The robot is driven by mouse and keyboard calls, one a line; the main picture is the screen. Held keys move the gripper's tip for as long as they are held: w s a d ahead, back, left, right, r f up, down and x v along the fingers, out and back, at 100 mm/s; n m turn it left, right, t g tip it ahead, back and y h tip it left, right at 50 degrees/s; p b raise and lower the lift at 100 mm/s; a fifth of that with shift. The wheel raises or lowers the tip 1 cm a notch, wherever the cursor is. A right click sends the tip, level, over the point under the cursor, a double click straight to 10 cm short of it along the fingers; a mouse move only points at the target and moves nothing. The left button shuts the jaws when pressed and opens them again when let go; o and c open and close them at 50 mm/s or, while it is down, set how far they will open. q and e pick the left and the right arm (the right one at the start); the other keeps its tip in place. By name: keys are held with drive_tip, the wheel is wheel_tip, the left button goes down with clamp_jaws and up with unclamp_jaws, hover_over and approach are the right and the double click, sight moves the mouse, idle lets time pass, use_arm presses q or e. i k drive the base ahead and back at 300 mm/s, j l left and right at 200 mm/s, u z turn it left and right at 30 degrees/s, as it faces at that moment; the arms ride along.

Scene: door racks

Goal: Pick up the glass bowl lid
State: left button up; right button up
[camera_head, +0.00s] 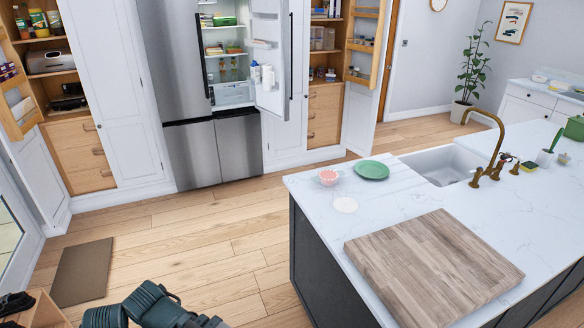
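A pale, round, flat disc (346,205) lies on the white island counter (400,200). It may be the glass bowl lid, but it is too small to be sure. A small bowl (328,177) with something pink in or on it stands just behind the disc, near the counter's left corner. Dark green links of one of my arms show at the bottom left, over the floor and well apart from the island. No gripper fingertips show in the view.
A green plate (371,169) lies beside the bowl. A large wooden board (432,270) covers the front of the counter. A sink (440,163) with a brass faucet (487,150) is behind. The fridge door (270,55) stands open. Wooden floor (210,235) left of the island is clear.

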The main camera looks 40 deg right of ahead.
sight(344, 206)
drive_tip(key=i+z, duration=0.4)
drive_tip(key=i, duration=0.3)
drive_tip(key=i+j+z, duration=0.1)
drive_tip(key=i+z, duration=0.35)
drive_tip(key=i, duration=0.25)
drive_tip(key=i+z, duration=0.25)
drive_tip(key=z, duration=0.15)
drive_tip(key=i+z, duration=0.2)
drive_tip(key=z, duration=0.2)
drive_tip(key=i+j+z, duration=0.1)
drive_tip(key=i+z, duration=0.15)
drive_tip(key=z, duration=0.2)
drive_tip(key=i+z, duration=0.2)
drive_tip(key=z, duration=0.15)
drive_tip(key=i+z, duration=0.2)
drive_tip(key=z, duration=0.2)
